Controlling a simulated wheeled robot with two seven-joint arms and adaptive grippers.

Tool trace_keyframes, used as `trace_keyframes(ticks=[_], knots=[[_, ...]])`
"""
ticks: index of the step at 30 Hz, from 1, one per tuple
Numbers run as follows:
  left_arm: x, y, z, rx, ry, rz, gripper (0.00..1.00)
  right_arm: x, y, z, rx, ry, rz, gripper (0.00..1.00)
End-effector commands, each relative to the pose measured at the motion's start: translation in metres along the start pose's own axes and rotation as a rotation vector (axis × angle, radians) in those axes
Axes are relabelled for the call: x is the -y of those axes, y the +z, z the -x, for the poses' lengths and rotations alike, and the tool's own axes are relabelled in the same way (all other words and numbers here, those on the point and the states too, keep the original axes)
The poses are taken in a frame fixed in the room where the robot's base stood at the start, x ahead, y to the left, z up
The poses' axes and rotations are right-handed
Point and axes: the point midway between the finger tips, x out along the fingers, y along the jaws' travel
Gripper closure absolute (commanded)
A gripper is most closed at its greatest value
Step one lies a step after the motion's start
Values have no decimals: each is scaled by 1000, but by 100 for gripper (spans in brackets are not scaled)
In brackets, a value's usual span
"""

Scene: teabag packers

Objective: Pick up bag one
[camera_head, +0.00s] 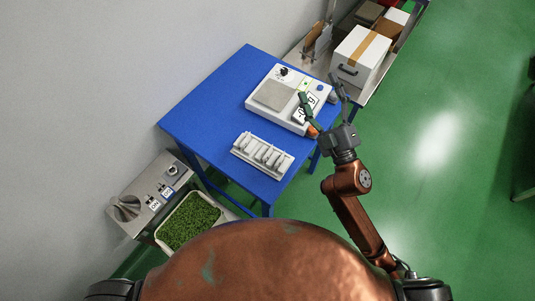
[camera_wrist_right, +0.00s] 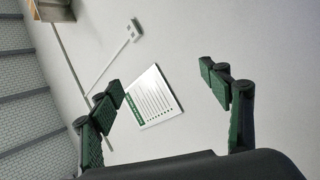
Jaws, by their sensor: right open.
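A white rack (camera_head: 238,151) stands on the front right part of the blue table (camera_head: 205,112). Several small pale bags (camera_head: 264,156) stand side by side in its slots; I cannot tell which of them is bag one. My right gripper (camera_head: 319,90) is open and empty, with its fingers spread, raised near the table's right edge beside the white scale-like device. The gripper is apart from the rack, above and to the right of it in the head view. Its open fingers (camera_wrist_right: 162,79) also show in the right wrist view, with no bag between them. My left gripper is out of view.
The white device (camera_head: 272,95) with a grey plate and knob stands behind the rack. A taped white box (camera_head: 359,54) is on a bench at the back right. A tray of green leaves (camera_head: 188,221) is at the lower left. The wrist view faces a wall with a notice (camera_wrist_right: 154,98).

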Motion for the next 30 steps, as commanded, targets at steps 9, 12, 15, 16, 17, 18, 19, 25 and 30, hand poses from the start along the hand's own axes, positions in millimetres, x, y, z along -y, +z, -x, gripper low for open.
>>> trace_keyframes(ticks=[9, 12, 15, 16, 17, 18, 19, 25, 30], knots=[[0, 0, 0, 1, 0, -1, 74, 105, -244, 25, -1002, -173, 658, 29], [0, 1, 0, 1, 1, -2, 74, 168, -245, 60, -1266, -331, 918, 29], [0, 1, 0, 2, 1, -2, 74, 218, -204, 82, -1460, -539, 1183, 29], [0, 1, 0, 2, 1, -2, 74, 227, -187, 87, -1502, -606, 1257, 29], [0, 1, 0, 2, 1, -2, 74, 235, -168, 88, -1534, -676, 1330, 29], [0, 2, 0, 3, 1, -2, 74, 240, -143, 90, -1568, -766, 1420, 29], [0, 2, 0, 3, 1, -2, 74, 242, -125, 89, -1584, -833, 1481, 29], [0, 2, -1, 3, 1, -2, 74, 228, -38, 78, -1588, -1162, 1739, 29], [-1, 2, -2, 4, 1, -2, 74, 228, -15, 77, -1575, -1246, 1789, 29]])
